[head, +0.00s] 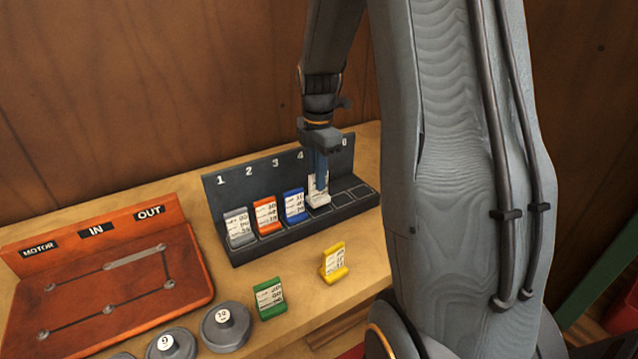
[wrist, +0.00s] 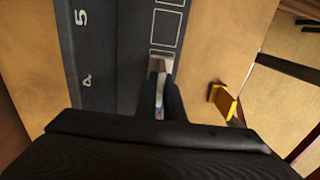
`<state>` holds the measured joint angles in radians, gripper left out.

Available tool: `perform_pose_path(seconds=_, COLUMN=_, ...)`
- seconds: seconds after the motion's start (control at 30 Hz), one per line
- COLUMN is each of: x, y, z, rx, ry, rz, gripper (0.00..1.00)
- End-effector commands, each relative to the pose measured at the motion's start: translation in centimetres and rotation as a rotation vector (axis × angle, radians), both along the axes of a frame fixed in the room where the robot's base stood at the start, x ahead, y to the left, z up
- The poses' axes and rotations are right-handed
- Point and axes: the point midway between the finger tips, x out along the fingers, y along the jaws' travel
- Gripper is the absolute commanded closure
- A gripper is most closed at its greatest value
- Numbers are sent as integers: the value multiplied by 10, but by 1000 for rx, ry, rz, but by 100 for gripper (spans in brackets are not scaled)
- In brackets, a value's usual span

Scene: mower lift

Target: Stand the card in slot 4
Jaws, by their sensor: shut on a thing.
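The dark rack (head: 240,186) has a numbered back panel and a row of slots. My gripper (head: 318,176) points down at slot 4 and is shut on a white card (head: 318,198). The card is upright, with its foot at the slot 4 place, right of the blue card; I cannot tell whether it is fully seated. In the wrist view, the card's pale end (wrist: 160,63) shows between the fingers, beside the number 4 on the rack (wrist: 105,60); the rest is largely hidden.
Grey (head: 239,227), orange (head: 266,214) and blue (head: 294,205) cards stand in slots 1 to 3. The slots right of slot 4 look empty. Green (head: 269,299) and yellow (head: 334,262) cards stand on the table in front. An orange-red board (head: 110,285) and round weights (head: 225,326) are at left.

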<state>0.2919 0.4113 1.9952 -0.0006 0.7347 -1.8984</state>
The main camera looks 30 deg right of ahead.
Motion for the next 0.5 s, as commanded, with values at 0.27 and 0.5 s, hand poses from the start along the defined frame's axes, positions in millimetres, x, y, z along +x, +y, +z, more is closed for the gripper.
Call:
perform_pose_path(seconds=0.27, x=-1, y=-1, z=-24, rx=0, ry=1, rz=-2, gripper=100)
perform_pose_path(seconds=0.5, x=-1, y=-1, z=-26, rx=0, ry=1, rz=-2, gripper=100)
